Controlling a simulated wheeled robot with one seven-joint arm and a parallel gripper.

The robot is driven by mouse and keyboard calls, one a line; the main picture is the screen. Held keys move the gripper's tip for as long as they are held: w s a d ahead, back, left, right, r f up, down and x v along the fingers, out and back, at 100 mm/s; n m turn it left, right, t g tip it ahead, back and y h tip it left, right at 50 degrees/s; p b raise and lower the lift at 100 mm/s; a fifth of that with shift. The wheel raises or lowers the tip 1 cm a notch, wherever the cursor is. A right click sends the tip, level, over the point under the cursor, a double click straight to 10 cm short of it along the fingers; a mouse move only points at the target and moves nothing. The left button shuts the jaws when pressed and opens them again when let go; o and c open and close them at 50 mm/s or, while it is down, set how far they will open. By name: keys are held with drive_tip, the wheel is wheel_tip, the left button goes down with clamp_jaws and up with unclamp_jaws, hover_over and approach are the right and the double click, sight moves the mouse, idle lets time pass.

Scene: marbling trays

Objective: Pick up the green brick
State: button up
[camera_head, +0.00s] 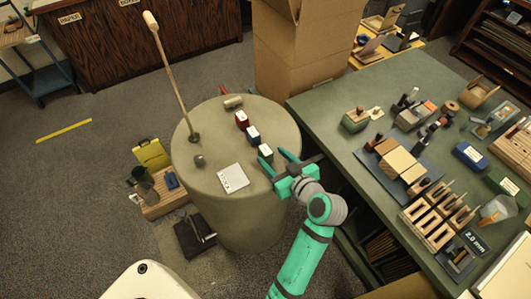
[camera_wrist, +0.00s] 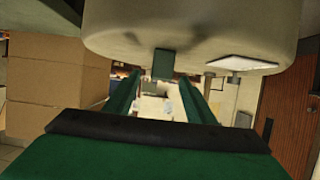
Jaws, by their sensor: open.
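The green brick (camera_head: 265,152) stands near the right edge of the round stone-coloured pedestal top (camera_head: 205,135), with a pale top face. My gripper (camera_head: 277,162) is open at that edge, its green fingers pointing toward the brick. In the wrist view, a green block that looks like the brick (camera_wrist: 163,63) shows ahead, between the lines of the two open fingers of my gripper (camera_wrist: 160,92). Nothing is held. I cannot tell whether a fingertip touches the brick.
A dark blue brick (camera_head: 253,134) and a red brick (camera_head: 241,119) stand in a row behind the green one. A white card (camera_head: 232,178) lies to its left. A tall stick (camera_head: 172,80) rises at the back left. A crowded green table (camera_head: 330,105) is at right.

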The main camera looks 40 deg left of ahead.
sight(269, 155)
drive_tip(key=shift+x, duration=2.65)
drive_tip(key=shift+s+f, duration=0.15)
drive_tip(key=shift+c, duration=0.6)
drive_tip(key=c, duration=1)
